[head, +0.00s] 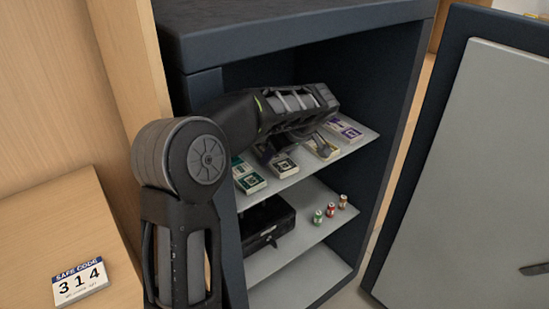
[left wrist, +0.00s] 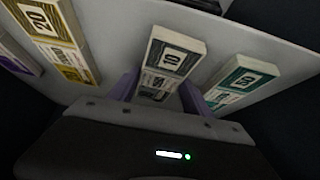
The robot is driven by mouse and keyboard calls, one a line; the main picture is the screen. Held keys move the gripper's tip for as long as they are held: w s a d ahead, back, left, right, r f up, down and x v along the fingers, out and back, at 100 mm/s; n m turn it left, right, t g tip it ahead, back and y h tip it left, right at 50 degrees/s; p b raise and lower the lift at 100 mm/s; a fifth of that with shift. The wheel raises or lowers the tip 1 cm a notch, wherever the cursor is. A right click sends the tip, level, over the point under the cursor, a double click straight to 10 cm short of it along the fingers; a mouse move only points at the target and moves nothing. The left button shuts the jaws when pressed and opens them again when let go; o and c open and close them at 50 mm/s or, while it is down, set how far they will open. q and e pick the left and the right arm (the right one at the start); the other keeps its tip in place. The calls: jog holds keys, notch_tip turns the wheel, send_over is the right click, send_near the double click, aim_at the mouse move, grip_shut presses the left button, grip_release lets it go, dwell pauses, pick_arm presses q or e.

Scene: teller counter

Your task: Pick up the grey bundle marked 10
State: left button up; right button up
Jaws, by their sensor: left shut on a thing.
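The grey bundle marked 10 (head: 284,166) is at the upper shelf of the open safe. In the left wrist view its "10" end (left wrist: 175,55) faces me, between the two pale purple fingers of my left gripper (left wrist: 160,92). My left gripper is shut on this bundle, reaching into the safe from the left. In the head view the gripper (head: 272,153) partly hides the bundle. I cannot tell whether it is clear of the shelf. My right gripper is in neither view.
A green bundle marked 50 (head: 247,177) and a yellow bundle marked 20 (left wrist: 57,40) flank it; a purple bundle (head: 345,130) lies farther along. The lower shelf holds a black box (head: 266,225) and several small rolls (head: 330,210). The safe door (head: 470,170) stands open at right.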

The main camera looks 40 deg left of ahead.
pick_arm(q)
jog(key=c, duration=1)
